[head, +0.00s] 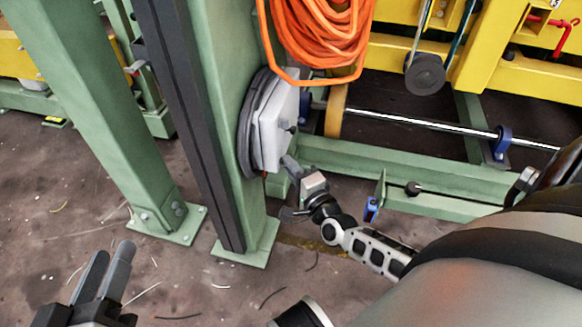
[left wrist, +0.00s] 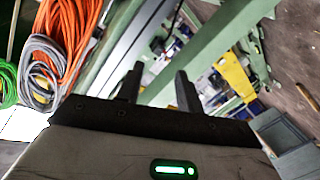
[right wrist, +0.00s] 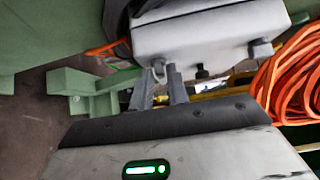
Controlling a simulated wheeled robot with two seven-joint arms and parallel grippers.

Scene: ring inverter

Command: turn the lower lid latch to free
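The light grey inverter box (head: 275,132) is mounted on a green post, and its lid also shows in the right wrist view (right wrist: 205,32). My right gripper (head: 288,163) is at the box's lower edge. In the right wrist view its fingertips (right wrist: 166,72) are a narrow gap apart, at a small latch-like part under the lid edge. The fingers largely hide this part; whether they press on it is unclear. Dark knobs (right wrist: 262,48) show further right along the lid. My left gripper (head: 106,262) is open and empty, low at the left, far from the box.
A bundle of orange cable (head: 318,35) hangs just above and right of the box. The green post (head: 220,100) stands directly behind it, and a green beam (head: 400,170) runs right at low height. Yellow frames (head: 510,60) stand at the back. Floor at lower left is open.

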